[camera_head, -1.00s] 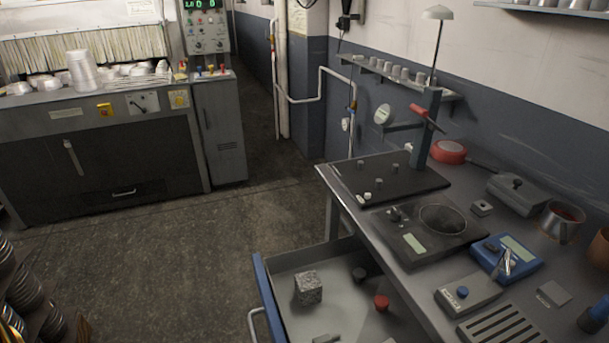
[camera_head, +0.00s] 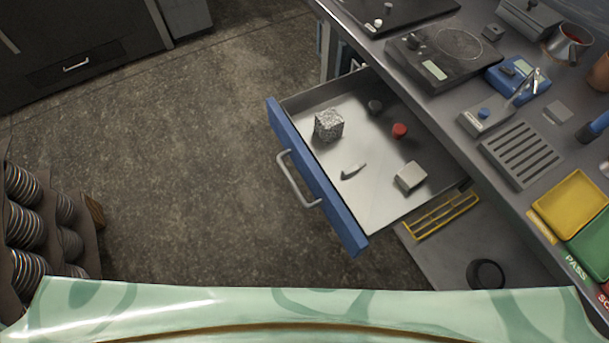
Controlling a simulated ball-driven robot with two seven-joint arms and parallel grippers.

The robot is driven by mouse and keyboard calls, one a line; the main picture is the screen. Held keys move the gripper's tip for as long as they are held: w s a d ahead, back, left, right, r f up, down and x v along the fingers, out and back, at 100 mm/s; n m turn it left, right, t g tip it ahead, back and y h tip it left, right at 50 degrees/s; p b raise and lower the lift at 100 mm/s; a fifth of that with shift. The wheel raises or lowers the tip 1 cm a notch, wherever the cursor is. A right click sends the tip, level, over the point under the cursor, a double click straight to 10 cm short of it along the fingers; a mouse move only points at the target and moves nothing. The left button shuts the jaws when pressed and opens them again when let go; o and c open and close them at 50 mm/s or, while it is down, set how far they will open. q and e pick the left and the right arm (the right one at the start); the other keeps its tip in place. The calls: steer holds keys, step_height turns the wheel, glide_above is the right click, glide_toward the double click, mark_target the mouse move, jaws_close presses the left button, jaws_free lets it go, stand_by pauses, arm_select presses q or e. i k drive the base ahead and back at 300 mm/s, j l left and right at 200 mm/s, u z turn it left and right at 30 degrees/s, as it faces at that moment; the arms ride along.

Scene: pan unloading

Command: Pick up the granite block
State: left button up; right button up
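The granite block (camera_head: 328,125) is a small speckled grey cube. It sits in the open drawer (camera_head: 375,212), towards the drawer's far left part near the blue front. Nothing covers it from above. Neither of my grippers shows in the head view.
The drawer also holds a red knob-like piece (camera_head: 400,131), a dark grey piece (camera_head: 375,107), a light grey block (camera_head: 410,177) and a small pointed piece (camera_head: 353,171). The workbench (camera_head: 470,153) stands to the right. Stacked discs (camera_head: 25,225) are at left. The floor between is clear.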

mark_target(329, 124)
steer(key=k+l+z, duration=0.15)
steer(key=l+z, duration=0.2)
steer(key=l, duration=0.15)
steer(key=k+l+z, duration=0.1)
steer(key=l+z, duration=0.25)
steer(key=l, duration=0.15)
steer(key=l+z, duration=0.35)
steer(key=l, duration=0.15)
